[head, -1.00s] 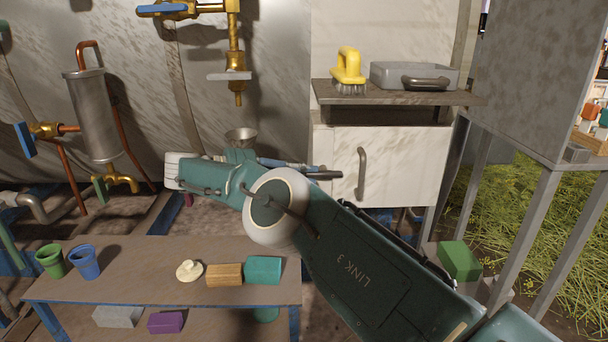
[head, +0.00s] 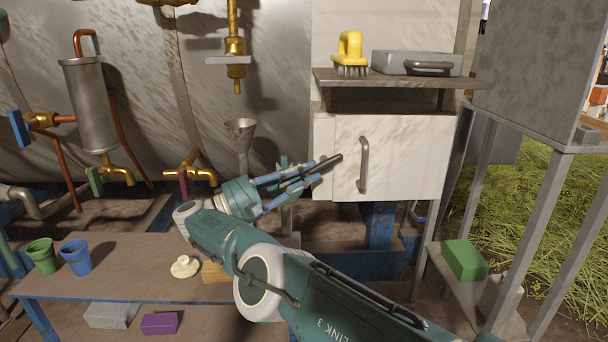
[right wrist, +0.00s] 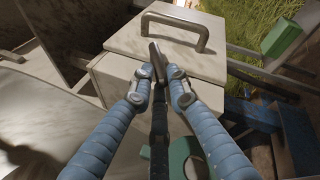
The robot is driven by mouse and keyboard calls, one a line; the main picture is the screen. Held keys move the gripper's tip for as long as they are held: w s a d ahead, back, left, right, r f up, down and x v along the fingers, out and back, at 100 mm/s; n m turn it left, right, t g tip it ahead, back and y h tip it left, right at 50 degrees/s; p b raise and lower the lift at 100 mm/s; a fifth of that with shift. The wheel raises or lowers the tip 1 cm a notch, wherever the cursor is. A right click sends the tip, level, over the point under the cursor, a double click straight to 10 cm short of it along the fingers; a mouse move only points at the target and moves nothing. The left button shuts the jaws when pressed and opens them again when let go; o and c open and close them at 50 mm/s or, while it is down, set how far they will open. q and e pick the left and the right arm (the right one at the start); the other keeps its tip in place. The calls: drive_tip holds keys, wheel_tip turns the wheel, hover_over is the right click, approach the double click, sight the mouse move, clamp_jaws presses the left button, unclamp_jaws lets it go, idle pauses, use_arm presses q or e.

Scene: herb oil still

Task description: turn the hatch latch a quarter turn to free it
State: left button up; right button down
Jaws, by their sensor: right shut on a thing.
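The hatch is a pale, streaked door (head: 405,160) with a grey upright bar handle (head: 364,165); it looks closed. The latch (head: 331,160) appears as a dark bar at the door's left edge, slanting up to the right. My right gripper (head: 318,172) is shut on this bar. The right wrist view shows the two blue fingers (right wrist: 156,92) pinching the dark bar (right wrist: 154,58), with the door handle (right wrist: 178,28) beyond. The fingers hide part of the latch and its mount. My left gripper is not in view.
A shelf (head: 390,82) above the hatch holds a yellow brush (head: 349,52) and a grey lidded box (head: 417,62). A funnel (head: 240,130) stands left of the gripper. A low table (head: 120,290) with cups is at lower left. A grey frame (head: 470,215) stands right.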

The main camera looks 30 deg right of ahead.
drive_tip(key=shift+s+d+f+n+h, duration=0.1)
drive_tip(key=shift+s+f+n+h, duration=0.15)
drive_tip(key=shift+f+h, duration=0.25)
drive_tip(key=c, duration=1.8)
unclamp_jaws()
drive_tip(key=shift+o, duration=0.3)
drive_tip(key=shift+r, duration=0.15)
drive_tip(key=shift+o, duration=0.3)
